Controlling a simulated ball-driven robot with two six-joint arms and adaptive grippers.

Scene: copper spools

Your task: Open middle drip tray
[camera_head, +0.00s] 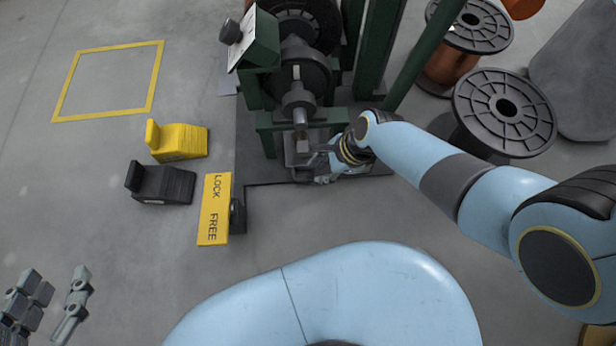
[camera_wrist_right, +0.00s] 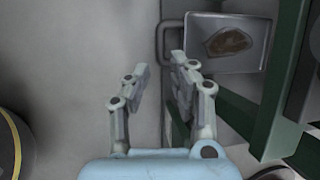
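The drip tray (camera_wrist_right: 198,24) is a shallow grey metal pan with a brown puddle (camera_wrist_right: 229,41) in it, at the top right of the right wrist view. A thin loop handle (camera_wrist_right: 161,40) sticks out from its left side. My right gripper (camera_wrist_right: 160,69) is open, with its fingertips on either side of the handle's line near its lower end; I cannot tell whether they touch it. In the head view my right gripper (camera_head: 317,164) is at the foot of the green machine and partly hides the tray area. My left gripper (camera_head: 54,296) is open and empty at the lower left.
The green machine frame (camera_head: 376,50) rises behind the tray. A yellow LOCK/FREE plate (camera_head: 214,215), a yellow block (camera_head: 178,142) and a black block (camera_head: 162,184) are on the left. Black-flanged spools (camera_head: 505,112) stand at right. A yellow floor outline (camera_head: 105,81) is empty.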

